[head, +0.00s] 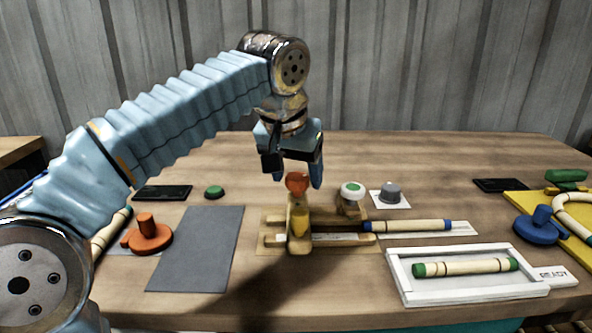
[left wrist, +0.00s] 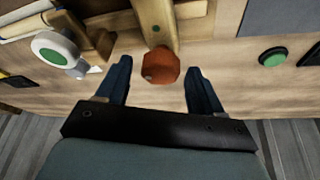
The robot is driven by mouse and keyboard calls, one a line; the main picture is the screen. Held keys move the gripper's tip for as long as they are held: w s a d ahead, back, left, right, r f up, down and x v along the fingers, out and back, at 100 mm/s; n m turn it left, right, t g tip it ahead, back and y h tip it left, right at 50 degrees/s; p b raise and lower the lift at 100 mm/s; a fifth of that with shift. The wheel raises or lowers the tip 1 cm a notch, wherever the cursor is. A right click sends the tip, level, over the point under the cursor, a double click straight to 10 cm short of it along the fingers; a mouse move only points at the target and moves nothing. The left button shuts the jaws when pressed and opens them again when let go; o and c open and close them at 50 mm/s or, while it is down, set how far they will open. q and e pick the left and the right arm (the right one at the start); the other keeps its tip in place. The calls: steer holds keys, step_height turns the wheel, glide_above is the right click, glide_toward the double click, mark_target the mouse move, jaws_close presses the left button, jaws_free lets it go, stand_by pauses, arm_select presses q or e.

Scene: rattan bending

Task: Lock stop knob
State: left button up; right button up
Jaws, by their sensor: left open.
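The orange-red stop knob (head: 297,183) sits on top of a yellow and wooden upright of the wooden bending jig (head: 276,239) in the middle of the table. In the left wrist view the knob (left wrist: 160,66) is a rounded orange-red cap at the end of a wooden bar. My left gripper (head: 294,180) points down from above, its fingers parted on either side of the knob. In the wrist view the left gripper (left wrist: 160,78) has its blue fingertips to the left and right of the knob, with gaps on both sides. My right gripper is not in view.
A white knob with a green top (head: 352,191) stands right of the stop knob. A grey button (head: 390,192), a blue-ended rattan stick (head: 408,226) and a white tray (head: 405,290) lie further right. A grey mat (head: 197,247) and orange clamp (head: 148,234) are left.

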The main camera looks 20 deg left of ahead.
arm_select(q)
steer(key=c, duration=1.1)
steer(key=shift+o, duration=0.2)
steer(key=shift+m, duration=0.3)
steer(key=m+h, duration=0.1)
steer(key=m, duration=0.2)
steer(key=shift+a+m+h, duration=0.15)
steer(key=shift+m+h, duration=0.15)
steer(key=m, duration=0.2)
steer(key=m+g+h, duration=0.1)
steer(key=m, duration=0.1)
steer(key=shift+w+a+m+h, duration=0.1)
steer(key=shift+w+m+h, duration=0.05)
steer(key=shift+m+h, duration=0.15)
steer(key=m, duration=0.2)
steer(key=m+g+h, duration=0.1)
steer(key=m, duration=0.1)
steer(key=shift+w+m+g, duration=0.1)
steer(key=shift+m+g, duration=0.2)
steer(key=shift+w+a+m+g+h, duration=0.15)
steer(key=shift+m+g, duration=0.25)
steer(key=shift+m, duration=0.7)
steer(key=shift+s+d+m+g+h, duration=0.15)
steer(key=shift+m+g, duration=0.25)
steer(key=shift+m, duration=0.7)
steer(key=shift+a, duration=0.1)
